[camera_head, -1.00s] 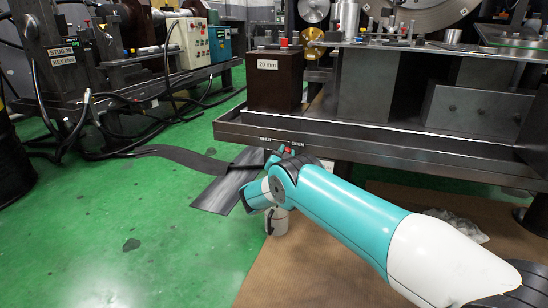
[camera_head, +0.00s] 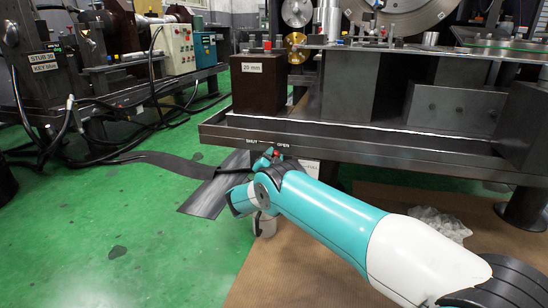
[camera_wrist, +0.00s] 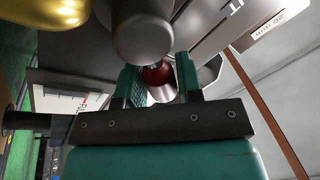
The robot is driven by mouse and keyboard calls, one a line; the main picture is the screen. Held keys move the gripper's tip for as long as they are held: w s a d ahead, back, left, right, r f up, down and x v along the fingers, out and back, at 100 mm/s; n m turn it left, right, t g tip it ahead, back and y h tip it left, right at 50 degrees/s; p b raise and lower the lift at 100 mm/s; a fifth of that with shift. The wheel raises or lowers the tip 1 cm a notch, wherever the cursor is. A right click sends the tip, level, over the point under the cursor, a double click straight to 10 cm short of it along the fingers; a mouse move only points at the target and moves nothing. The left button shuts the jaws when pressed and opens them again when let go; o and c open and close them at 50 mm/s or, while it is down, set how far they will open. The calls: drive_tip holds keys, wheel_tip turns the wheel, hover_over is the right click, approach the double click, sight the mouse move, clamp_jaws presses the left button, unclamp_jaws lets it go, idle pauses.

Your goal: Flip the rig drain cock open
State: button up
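The drain cock shows as a small red tip (camera_head: 278,153) just under the tray lip, below the SHUT and OPEN marks and nearer the OPEN mark. My gripper (camera_head: 268,158) is right at it and hides most of the cock, so its exact angle cannot be told. In the wrist view the red end (camera_wrist: 157,76) sits between the two teal fingers of my gripper (camera_wrist: 160,80). The fingers stand apart on either side of it, with no clear grip on it. A grey cylinder (camera_wrist: 143,38) is close in front of the fingers.
The dark tray (camera_head: 400,150) of the rig runs above my arm. A block marked 20 mm (camera_head: 258,85) stands on it. A cup-like vessel (camera_head: 264,225) is on the brown mat (camera_head: 300,275) below. A crumpled clear thing (camera_head: 440,222) lies at right.

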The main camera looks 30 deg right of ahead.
drive_tip(key=o, duration=0.3)
drive_tip(key=p+v, duration=1.6)
drive_tip(key=v, duration=0.1)
drive_tip(key=shift+s+a+f+p, duration=0.1)
drive_tip(key=shift+p, duration=0.25)
